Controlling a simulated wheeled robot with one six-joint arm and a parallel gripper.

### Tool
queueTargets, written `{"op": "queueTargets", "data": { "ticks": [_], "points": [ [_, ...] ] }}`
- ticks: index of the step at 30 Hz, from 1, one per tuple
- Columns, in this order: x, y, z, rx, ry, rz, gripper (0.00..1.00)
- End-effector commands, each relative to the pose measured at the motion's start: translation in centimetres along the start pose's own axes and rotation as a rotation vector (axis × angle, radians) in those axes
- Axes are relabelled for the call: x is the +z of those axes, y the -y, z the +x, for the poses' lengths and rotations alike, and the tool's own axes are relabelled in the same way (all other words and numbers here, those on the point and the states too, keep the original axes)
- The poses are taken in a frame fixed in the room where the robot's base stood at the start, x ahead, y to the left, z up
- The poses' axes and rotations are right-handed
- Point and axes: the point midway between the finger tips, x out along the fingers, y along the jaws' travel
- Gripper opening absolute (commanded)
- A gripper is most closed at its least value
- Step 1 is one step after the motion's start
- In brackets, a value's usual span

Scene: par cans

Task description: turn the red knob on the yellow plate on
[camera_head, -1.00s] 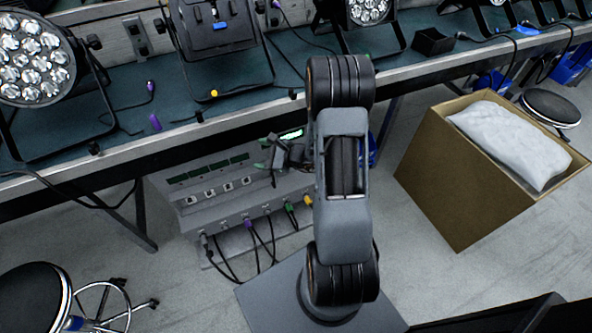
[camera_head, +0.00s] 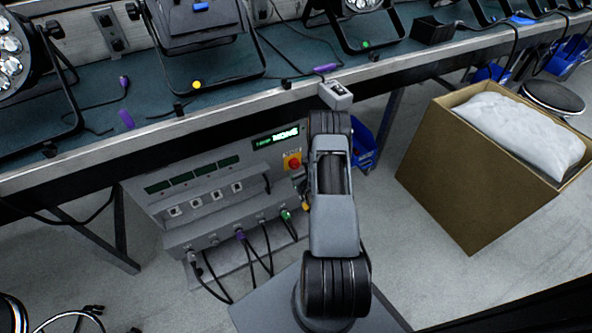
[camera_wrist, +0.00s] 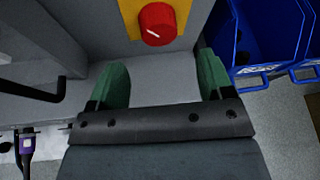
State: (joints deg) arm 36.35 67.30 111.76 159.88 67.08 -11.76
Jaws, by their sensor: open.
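The red knob (camera_head: 294,163) sits on the yellow plate (camera_head: 288,156) at the right end of the grey panel under the bench. In the wrist view the red knob (camera_wrist: 157,24) is at the top middle, with a short white mark on its face, and the yellow plate (camera_wrist: 184,14) is cut off by the frame's top edge. My gripper (camera_wrist: 161,70) is open and empty. Its two green fingers are apart, and the knob shows beyond their tips, between them sideways. No contact is visible. In the head view my arm hides the gripper.
Cables hang from the grey panel's (camera_head: 190,215) lower step. A dark handle (camera_wrist: 32,90) sticks out left of my gripper. Blue bins (camera_wrist: 262,35) are close on the right. The bench edge (camera_head: 215,122) runs above the panel. A cardboard box (camera_head: 450,190) stands right.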

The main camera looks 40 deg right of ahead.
Motion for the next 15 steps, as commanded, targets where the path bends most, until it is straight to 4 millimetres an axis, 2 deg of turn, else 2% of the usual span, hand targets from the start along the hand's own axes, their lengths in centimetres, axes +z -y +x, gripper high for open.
{"op": "queueTargets", "data": {
  "ticks": [1,6,15],
  "points": [
    [-0.2,-0.1,1.1,0.002,0.002,-0.002,0.74],
    [-0.2,-0.2,3.8,0.002,0.001,-0.001,0.74],
    [0.0,-0.2,6.3,0.003,0.001,-0.001,0.74]
  ]
}}
